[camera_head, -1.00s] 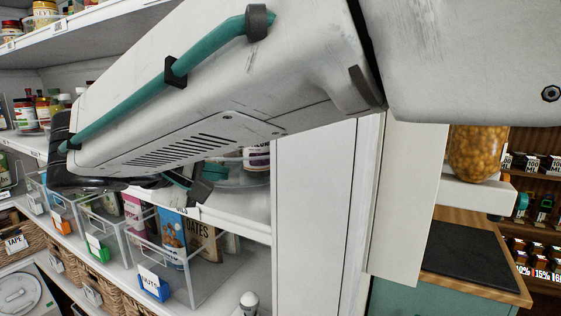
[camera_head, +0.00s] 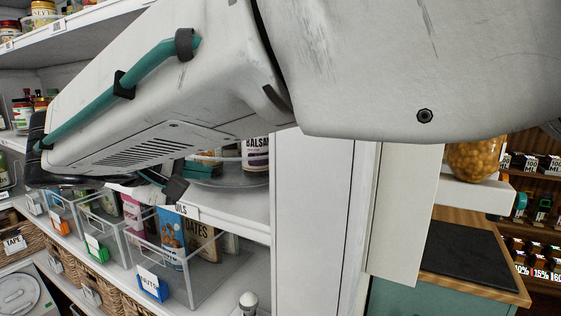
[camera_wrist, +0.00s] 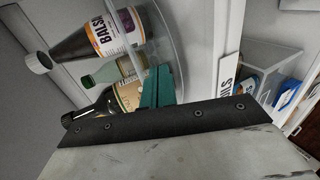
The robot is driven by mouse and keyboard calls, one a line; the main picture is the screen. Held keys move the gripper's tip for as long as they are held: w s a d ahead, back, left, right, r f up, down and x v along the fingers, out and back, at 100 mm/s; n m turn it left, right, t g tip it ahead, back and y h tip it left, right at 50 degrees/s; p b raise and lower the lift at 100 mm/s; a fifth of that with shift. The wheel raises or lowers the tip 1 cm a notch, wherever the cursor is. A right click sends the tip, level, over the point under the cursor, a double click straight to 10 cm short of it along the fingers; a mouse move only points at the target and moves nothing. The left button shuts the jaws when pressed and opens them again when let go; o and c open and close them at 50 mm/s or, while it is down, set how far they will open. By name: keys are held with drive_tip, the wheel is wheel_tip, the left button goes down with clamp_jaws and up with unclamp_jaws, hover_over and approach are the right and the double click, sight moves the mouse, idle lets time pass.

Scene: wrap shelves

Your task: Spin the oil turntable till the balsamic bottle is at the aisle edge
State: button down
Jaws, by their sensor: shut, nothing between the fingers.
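The balsamic bottle (camera_head: 256,154), dark with a white label, stands on the oil turntable (camera_head: 232,181) at the right end of a white shelf. My arm hides its top in the head view. In the wrist view the whole bottle (camera_wrist: 88,40) shows, beside the clear rim of the turntable (camera_wrist: 168,42). A green-glass bottle (camera_wrist: 105,73) and another dark bottle (camera_wrist: 124,96) are there too. My gripper (camera_wrist: 158,87) has teal fingers, shut and empty, close to the rim and these bottles; contact is unclear. In the head view my gripper (camera_head: 205,164) is partly hidden by my arm.
The shelf label (camera_head: 187,210) is on the front edge below the turntable. Clear bins (camera_head: 190,262) with packets stand on the shelf below. A white upright panel (camera_head: 312,215) closes off the right side. The upper shelf (camera_head: 85,34) holds jars.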

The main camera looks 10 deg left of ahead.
drive_tip(key=shift+w+a, duration=0.1)
drive_tip(key=shift+a, duration=0.1)
drive_tip(key=shift+w+a, duration=0.25)
drive_tip(key=shift+a, duration=0.3)
drive_tip(key=shift+w+a, duration=0.25)
drive_tip(key=shift+a, duration=0.3)
drive_tip(key=shift+a, duration=0.1)
drive_tip(key=shift+w+a, duration=0.6)
drive_tip(key=shift+a, duration=0.15)
drive_tip(key=shift+w+a, duration=0.15)
drive_tip(key=shift+w+a, duration=0.75)
drive_tip(key=shift+a, duration=0.25)
drive_tip(key=shift+w+a+f, duration=0.1)
